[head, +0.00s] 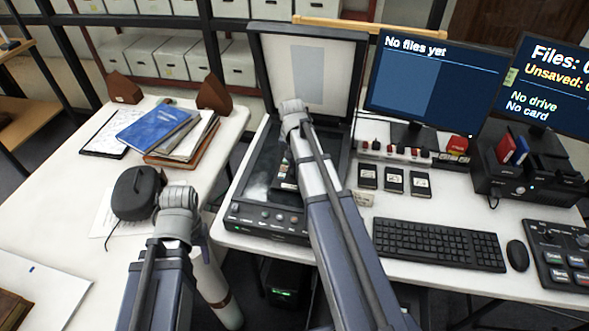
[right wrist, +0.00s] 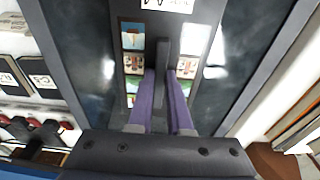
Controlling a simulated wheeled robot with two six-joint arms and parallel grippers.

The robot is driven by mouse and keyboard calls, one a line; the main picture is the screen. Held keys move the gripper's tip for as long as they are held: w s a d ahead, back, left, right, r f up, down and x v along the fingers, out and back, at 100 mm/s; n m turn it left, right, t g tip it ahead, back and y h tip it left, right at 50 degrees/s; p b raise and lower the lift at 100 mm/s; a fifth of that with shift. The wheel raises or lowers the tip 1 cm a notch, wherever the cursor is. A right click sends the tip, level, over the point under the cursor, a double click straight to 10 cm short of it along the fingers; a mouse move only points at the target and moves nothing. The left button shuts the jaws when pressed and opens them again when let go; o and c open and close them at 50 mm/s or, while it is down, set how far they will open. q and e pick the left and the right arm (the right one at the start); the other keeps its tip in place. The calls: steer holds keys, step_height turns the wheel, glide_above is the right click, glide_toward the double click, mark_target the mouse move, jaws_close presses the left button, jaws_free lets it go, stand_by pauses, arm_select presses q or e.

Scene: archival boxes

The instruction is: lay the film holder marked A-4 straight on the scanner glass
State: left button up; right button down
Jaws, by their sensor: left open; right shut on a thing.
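The film holder (right wrist: 133,85) is a dark strip with small colour pictures along both sides and a white label, whose writing is cut off by the picture edge. My right gripper (right wrist: 168,75) is shut on its raised middle grip. The holder is over the scanner glass (head: 264,168), its long edges roughly in line with the scanner sides; I cannot tell whether it touches. In the head view my right arm hides most of the holder. The scanner lid (head: 345,75) stands open.
A blue book (head: 157,128) and folders lie on the left table. Right of the scanner are several small dark cards (head: 393,180), a keyboard (head: 440,245) and a monitor (head: 425,95) reading "No files yet". Scanner buttons (head: 268,220) line its front edge.

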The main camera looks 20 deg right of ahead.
mark_target(294, 168)
steer(key=shift+f, duration=0.55)
arm_select(q)
steer(key=shift+f, duration=0.45)
arm_select(e)
steer(key=shift+r, duration=0.15)
arm_select(q)
steer(key=shift+f, duration=0.15)
arm_select(e)
steer(key=c, duration=0.8)
jaws_free()
steer(key=shift+c, duration=0.2)
step_height(294, 168, up, 12)
steer(key=s+p, duration=0.1)
steer(key=p, duration=1.1)
arm_select(q)
step_height(294, 168, up, 12)
arm_select(e)
steer(key=s+a+n, duration=0.5)
steer(key=s+a, duration=0.4)
steer(key=a, duration=0.3)
steer(key=s+a+n+g, duration=0.1)
steer(key=s+a+n, duration=0.5)
steer(key=s+a, duration=0.4)
steer(key=shift+a, duration=1.25)
